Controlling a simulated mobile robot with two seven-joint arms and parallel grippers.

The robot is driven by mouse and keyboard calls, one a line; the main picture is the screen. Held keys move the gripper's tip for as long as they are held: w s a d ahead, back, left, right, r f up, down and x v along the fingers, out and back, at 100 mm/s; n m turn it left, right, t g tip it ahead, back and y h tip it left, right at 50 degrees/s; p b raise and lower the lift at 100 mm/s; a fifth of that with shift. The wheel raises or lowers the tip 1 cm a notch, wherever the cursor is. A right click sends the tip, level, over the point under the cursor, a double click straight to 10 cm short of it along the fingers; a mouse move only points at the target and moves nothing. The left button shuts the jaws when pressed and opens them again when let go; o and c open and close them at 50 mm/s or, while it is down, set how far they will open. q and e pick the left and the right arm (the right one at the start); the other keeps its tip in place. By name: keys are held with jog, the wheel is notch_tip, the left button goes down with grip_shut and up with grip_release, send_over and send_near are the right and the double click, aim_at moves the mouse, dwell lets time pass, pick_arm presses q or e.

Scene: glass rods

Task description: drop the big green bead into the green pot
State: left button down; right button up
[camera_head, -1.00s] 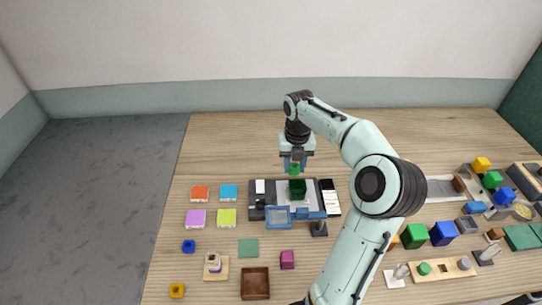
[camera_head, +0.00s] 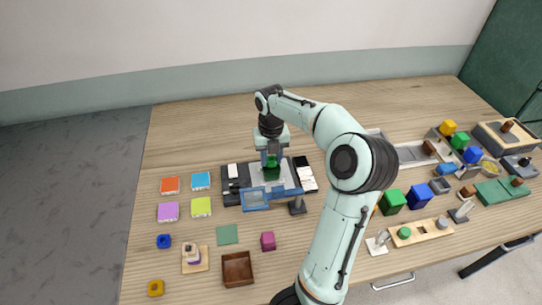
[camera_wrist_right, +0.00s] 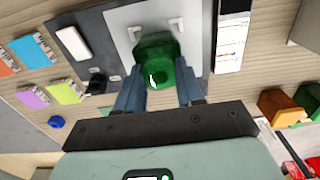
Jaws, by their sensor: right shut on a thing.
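My right gripper (camera_head: 271,158) points down over the grey board and is shut on the big green bead (camera_head: 271,160). In the right wrist view the bead (camera_wrist_right: 158,77) sits between the two blue fingers (camera_wrist_right: 159,88). The dark green pot (camera_head: 271,174) stands on the light plate of the board, directly below the bead in the head view. In the right wrist view bead and pot overlap in similar greens, so the gap between them is hard to judge. My left gripper is not in view.
A blue-framed tray (camera_head: 256,199) lies in front of the pot, and a black-and-white strip (camera_head: 305,174) to its right. Coloured tiles (camera_head: 170,185) lie to the left. A brown box (camera_head: 237,270) stands nearer. Several blocks crowd the right side. The table behind is clear.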

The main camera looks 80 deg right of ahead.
jog(key=shift+f, duration=0.35)
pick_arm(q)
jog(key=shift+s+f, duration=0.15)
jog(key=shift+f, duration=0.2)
pick_arm(e)
jog(key=o, duration=1.1)
pick_arm(q)
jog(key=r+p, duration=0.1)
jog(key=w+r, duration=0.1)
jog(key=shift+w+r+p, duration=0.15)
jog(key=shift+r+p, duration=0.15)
jog(key=shift+p, duration=0.1)
pick_arm(e)
notch_tip(320, 180, up, 14)
jog(key=shift+f, duration=0.25)
